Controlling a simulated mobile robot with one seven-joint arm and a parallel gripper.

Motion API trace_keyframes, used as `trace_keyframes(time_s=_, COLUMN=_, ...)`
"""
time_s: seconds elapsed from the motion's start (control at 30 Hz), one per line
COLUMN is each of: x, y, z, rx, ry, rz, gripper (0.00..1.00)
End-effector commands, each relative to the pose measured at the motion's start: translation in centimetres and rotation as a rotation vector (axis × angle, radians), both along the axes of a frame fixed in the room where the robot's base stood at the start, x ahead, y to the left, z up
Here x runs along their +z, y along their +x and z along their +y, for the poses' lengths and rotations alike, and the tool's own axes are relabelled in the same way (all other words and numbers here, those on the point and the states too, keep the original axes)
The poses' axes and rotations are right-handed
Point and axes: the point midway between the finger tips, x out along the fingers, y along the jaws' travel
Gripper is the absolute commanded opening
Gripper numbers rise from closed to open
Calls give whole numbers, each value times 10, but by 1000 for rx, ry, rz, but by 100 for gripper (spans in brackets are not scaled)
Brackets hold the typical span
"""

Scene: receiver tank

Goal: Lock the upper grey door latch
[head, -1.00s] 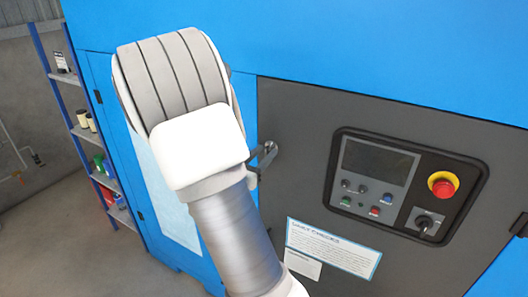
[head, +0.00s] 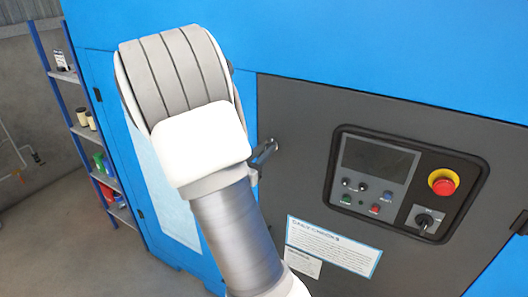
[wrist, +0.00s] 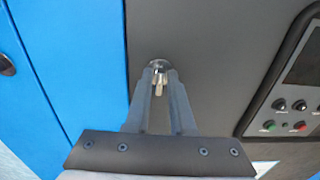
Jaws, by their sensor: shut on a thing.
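The grey door (head: 300,110) fills the middle and right of the head view. The latch (wrist: 158,67) is a small round metal fitting near the door's left edge in the wrist view, with a short light lever pointing down from it. My gripper (wrist: 159,93) is shut on this latch, with its two fingers on either side of the lever. In the head view my arm covers most of the gripper (head: 263,153), and only a small part shows against the door. The latch's exact lock position is hard to tell.
A control panel (head: 405,185) with a screen, buttons and a red emergency knob (head: 443,183) is on the door to the right. A paper notice (head: 333,247) is below it. A shelf (head: 85,131) stands far left, with open floor beside it.

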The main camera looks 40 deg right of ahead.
Motion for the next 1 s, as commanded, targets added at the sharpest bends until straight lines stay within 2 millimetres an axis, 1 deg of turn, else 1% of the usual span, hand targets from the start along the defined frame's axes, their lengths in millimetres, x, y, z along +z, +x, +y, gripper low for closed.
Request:
trace_keyframes(time_s=0.27, x=-6, y=0, z=0, rx=1, ry=53, rz=-128, gripper=0)
trace_keyframes(time_s=1.0, x=-10, y=-4, z=-2, rx=1, ry=305, rz=-742, gripper=0)
